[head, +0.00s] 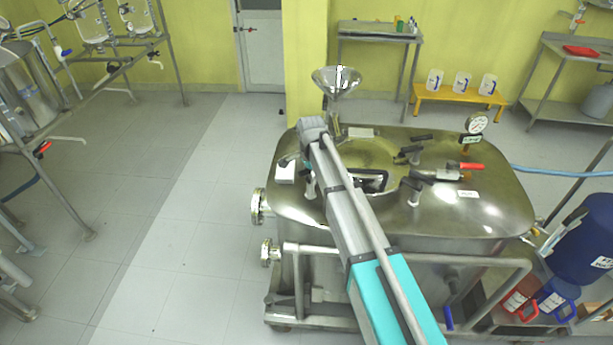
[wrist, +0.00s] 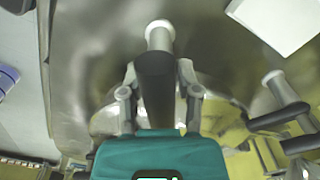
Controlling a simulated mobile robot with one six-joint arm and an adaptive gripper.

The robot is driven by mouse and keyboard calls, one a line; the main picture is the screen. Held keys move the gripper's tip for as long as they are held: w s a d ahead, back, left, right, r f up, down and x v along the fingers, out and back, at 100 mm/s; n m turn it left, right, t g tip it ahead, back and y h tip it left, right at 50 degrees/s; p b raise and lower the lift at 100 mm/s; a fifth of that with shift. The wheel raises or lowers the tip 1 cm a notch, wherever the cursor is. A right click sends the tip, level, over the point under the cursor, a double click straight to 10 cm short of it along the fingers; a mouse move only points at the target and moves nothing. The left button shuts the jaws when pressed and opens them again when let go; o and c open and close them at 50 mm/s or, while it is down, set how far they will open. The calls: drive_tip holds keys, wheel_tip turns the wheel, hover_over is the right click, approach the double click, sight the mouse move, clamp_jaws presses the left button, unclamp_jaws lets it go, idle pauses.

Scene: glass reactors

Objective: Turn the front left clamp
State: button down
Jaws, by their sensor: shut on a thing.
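The front left clamp has a black bar handle (wrist: 157,92) and a pale round-topped post (wrist: 160,34), both in the middle of the wrist view. My gripper (wrist: 157,70) is shut on the handle, with one finger on each side of it. The post lies just beyond the fingertips. In the head view my arm covers most of this clamp and my gripper. The clamp sits on the lid (head: 475,205) of the steel reactor.
A second clamp (wrist: 278,118) with a black handle lies right of my gripper. A white box (head: 285,172) stands on the lid's left edge. More clamps (head: 412,188), a red-handled valve (head: 468,166), a gauge (head: 476,124) and a funnel (head: 338,81) rise from the lid.

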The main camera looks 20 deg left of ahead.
drive_tip(key=shift+s+d+n, duration=0.1)
drive_tip(key=shift+d+n, duration=0.05)
drive_tip(key=shift+n, duration=1.05)
drive_tip(key=c, duration=0.6)
unclamp_jaws()
drive_tip(key=shift+s, duration=0.1)
wheel_tip(320, 180, up, 16)
drive_tip(key=p, duration=1.6)
idle(0.6)
